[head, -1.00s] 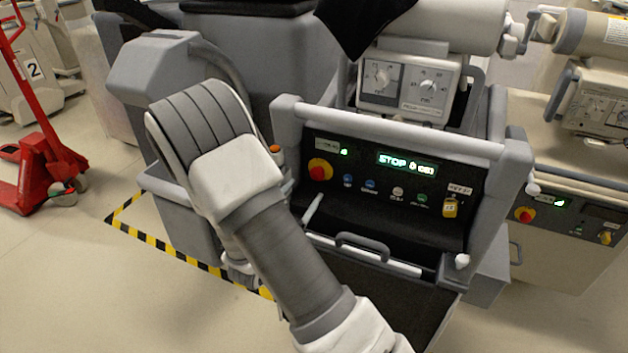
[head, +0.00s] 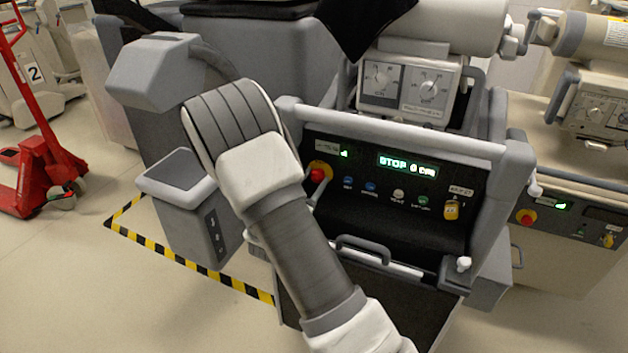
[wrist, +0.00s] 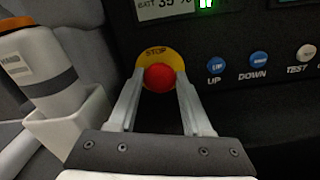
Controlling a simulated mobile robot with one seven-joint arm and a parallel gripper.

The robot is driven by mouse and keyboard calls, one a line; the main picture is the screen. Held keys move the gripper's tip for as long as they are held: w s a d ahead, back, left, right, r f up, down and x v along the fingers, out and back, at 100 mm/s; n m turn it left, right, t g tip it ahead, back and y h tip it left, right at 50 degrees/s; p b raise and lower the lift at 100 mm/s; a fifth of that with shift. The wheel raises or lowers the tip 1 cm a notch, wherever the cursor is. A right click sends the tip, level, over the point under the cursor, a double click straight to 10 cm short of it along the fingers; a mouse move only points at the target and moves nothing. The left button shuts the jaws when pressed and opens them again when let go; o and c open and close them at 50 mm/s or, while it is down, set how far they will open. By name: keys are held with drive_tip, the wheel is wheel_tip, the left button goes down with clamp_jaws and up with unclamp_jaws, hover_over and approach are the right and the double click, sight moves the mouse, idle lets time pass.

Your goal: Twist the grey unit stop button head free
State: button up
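The grey unit's stop button has a red round head (wrist: 160,77) on a yellow disc (wrist: 174,56) marked STOP. In the head view the red head (head: 317,175) sits at the left end of the black control panel (head: 345,213), partly covered by my gripper. In the wrist view my gripper (wrist: 160,84) is open, with one finger on each side of the red head. A small gap seems to show between each finger and the head. How far the tips reach along it in depth is unclear. In the head view my arm hides most of the gripper.
Blue UP (wrist: 217,66) and DOWN (wrist: 259,61) buttons sit right of the stop button. A white bottle with an orange top (wrist: 40,65) stands in a holder at the left. A grey rail (head: 390,133) crosses above the panel. Another cart with a similar red button (head: 526,216) stands right.

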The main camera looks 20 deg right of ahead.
clamp_jaws()
drive_tip(key=shift+f+m+b, duration=0.15)
drive_tip(key=shift+m+b, duration=0.25)
drive_tip(key=m+b, duration=0.3)
drive_tip(key=shift+f+b, duration=0.1)
drive_tip(key=shift+b, duration=0.2)
drive_tip(key=m+b, duration=0.2)
drive_tip(key=shift+m+b, duration=0.3)
drive_tip(key=shift+b, duration=0.05)
drive_tip(key=shift+r, duration=0.2)
